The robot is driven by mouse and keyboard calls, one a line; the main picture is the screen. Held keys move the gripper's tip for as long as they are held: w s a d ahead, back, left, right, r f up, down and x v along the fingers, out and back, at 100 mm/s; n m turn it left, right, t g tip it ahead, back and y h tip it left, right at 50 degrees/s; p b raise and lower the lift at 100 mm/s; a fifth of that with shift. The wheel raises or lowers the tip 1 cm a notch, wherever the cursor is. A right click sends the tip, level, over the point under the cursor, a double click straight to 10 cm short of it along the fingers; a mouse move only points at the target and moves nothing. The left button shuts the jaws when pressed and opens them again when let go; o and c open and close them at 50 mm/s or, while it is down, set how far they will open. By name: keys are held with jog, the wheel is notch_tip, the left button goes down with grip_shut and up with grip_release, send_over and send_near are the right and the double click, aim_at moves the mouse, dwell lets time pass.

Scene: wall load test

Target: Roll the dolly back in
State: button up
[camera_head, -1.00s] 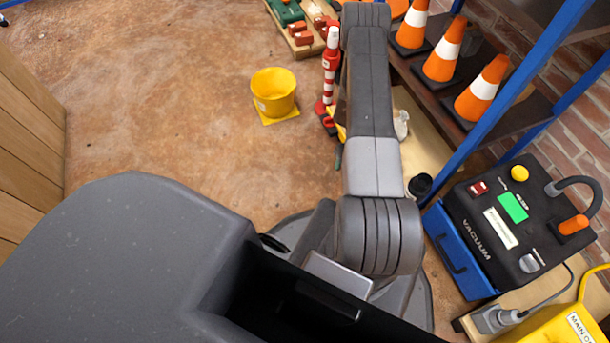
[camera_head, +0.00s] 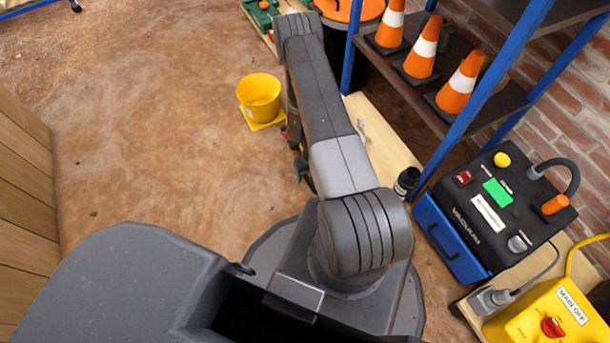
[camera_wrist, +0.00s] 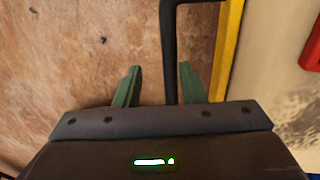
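My gripper (camera_wrist: 160,70) shows in the wrist view with its two green fingers apart. A black bar (camera_wrist: 168,40) runs between them, closer to the right finger, and bends right at the top edge. I cannot tell whether either finger touches it. A yellow strip (camera_wrist: 227,50) and a pale surface (camera_wrist: 262,60) lie right of the fingers. In the head view my arm hides the gripper and the bar. A pale board (camera_head: 385,145) lies low beside the blue-framed shelf; I cannot tell whether it is part of the dolly.
Orange cones (camera_head: 422,52) stand on the shelf (camera_head: 440,115). A yellow bucket (camera_head: 259,97) stands on the floor left of my arm. A vacuum unit (camera_head: 480,240) and yellow switch box (camera_head: 535,325) are at right. Floor (camera_head: 150,130) at left is largely clear.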

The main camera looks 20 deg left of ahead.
jog(key=p+v, duration=0.9)
jog(key=v, duration=0.7)
dwell(1.1)
jog(key=shift+a+f, duration=0.1)
jog(key=shift+c, duration=0.5)
